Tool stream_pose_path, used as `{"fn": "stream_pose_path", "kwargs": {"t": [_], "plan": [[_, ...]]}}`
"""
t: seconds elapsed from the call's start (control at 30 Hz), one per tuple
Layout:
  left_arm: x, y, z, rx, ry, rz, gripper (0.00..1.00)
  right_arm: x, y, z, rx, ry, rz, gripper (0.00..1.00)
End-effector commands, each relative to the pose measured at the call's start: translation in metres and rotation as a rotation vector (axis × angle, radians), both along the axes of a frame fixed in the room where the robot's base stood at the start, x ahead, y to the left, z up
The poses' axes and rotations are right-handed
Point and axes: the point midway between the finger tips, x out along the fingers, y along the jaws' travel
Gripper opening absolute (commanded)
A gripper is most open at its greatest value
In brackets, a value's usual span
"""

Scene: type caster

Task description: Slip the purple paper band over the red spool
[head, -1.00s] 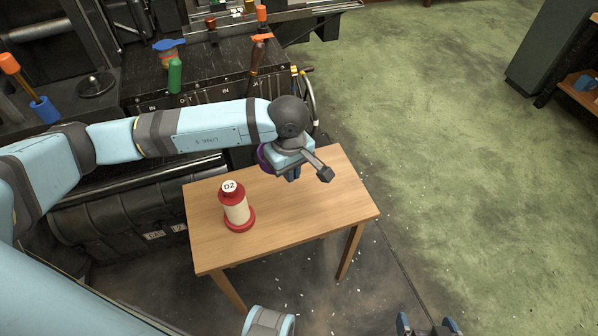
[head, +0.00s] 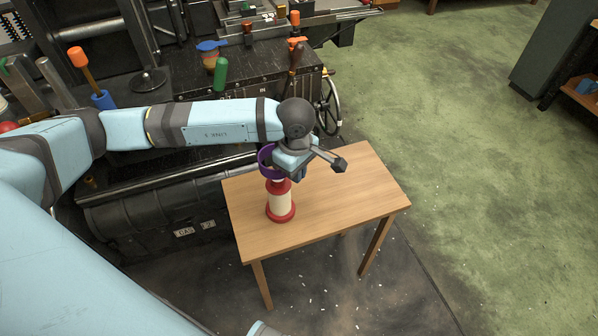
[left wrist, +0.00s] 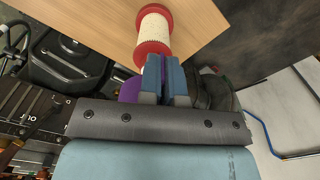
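The red spool (head: 280,205) stands upright on the wooden table, with red ends and a pale middle. In the left wrist view the spool (left wrist: 154,30) is just beyond my fingertips. The purple paper band (head: 265,158) is at my left gripper (head: 299,174), which is shut on its side. In the head view the band appears at or above the spool's top, partly hidden by the gripper. I cannot tell whether it encircles the top. My right gripper is not in view.
The wooden table (head: 345,205) is clear to the right of the spool. Behind it is a dark machine bench with a green-handled tool (head: 220,74) and a handwheel (head: 329,105). Open green floor lies to the right.

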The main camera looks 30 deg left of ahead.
Motion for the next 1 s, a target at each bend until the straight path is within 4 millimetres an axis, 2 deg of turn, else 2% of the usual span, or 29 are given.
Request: {"fn": "stream_pose_path", "kwargs": {"t": [0.3, 0.47, 0.77, 1.0], "plan": [[0.0, 0.0, 0.0, 0.0, 0.0, 0.001, 0.0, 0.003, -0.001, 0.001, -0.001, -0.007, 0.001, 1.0], [0.0, 0.0, -0.002, 0.0, -0.001, 0.0, 0.0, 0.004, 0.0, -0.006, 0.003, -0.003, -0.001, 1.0], [0.0, 0.0, -0.022, 0.0, 0.0, 0.0, 0.0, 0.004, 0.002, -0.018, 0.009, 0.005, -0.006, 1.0], [0.0, 0.0, -0.025, 0.0, 0.0, 0.0, 0.0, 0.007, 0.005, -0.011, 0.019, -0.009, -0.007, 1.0]]}}
